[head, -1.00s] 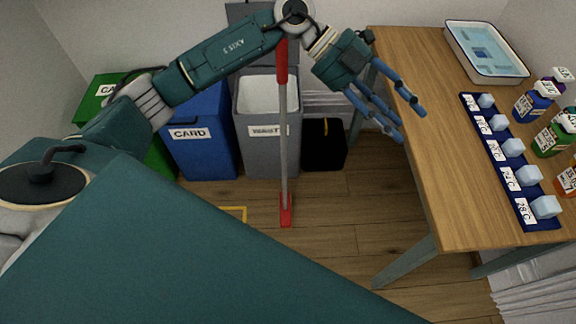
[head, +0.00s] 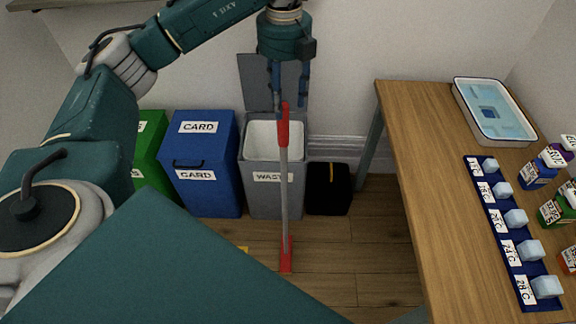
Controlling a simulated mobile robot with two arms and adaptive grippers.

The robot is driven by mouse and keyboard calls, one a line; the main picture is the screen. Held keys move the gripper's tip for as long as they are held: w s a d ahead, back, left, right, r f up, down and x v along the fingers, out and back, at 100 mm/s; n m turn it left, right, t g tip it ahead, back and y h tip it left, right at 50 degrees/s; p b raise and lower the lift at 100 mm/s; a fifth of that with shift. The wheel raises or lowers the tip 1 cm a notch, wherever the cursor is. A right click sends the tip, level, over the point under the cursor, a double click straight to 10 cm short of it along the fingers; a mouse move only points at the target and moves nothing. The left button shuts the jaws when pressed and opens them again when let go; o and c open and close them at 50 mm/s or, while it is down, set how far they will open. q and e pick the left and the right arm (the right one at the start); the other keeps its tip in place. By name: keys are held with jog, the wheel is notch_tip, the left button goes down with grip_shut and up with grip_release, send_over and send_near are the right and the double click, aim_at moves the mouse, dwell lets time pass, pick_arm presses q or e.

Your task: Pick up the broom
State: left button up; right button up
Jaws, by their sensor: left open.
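The broom (head: 284,190) stands upright in front of the grey waste bin, with a red grip at the top, a grey shaft and a red foot on the wooden floor. My left gripper (head: 289,108) is open and points down, its blue fingers around or just above the top of the red grip. One finger overlaps the grip's top end in the picture; I cannot tell whether they touch. My right gripper is not in view.
Behind the broom stand a grey waste bin (head: 261,199) with its lid up, a blue card bin (head: 201,153), a green bin (head: 152,168) and a black box (head: 329,190). A wooden table (head: 425,170) on the right bears a tray (head: 470,112), labelled cubes and bottles.

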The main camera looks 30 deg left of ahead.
aim_at(283, 125)
pick_arm(q)
jog(key=f, duration=0.2)
jog(key=f+p, duration=0.1)
jog(key=f, duration=0.2)
jog(key=f+p, duration=0.1)
jog(key=f, duration=0.2)
jog(key=shift+s+a, duration=0.2)
jog(key=shift+s, duration=0.15)
jog(key=shift+w+f, duration=0.1)
jog(key=shift+f, duration=0.15)
jog(key=shift+r, duration=0.1)
grip_shut()
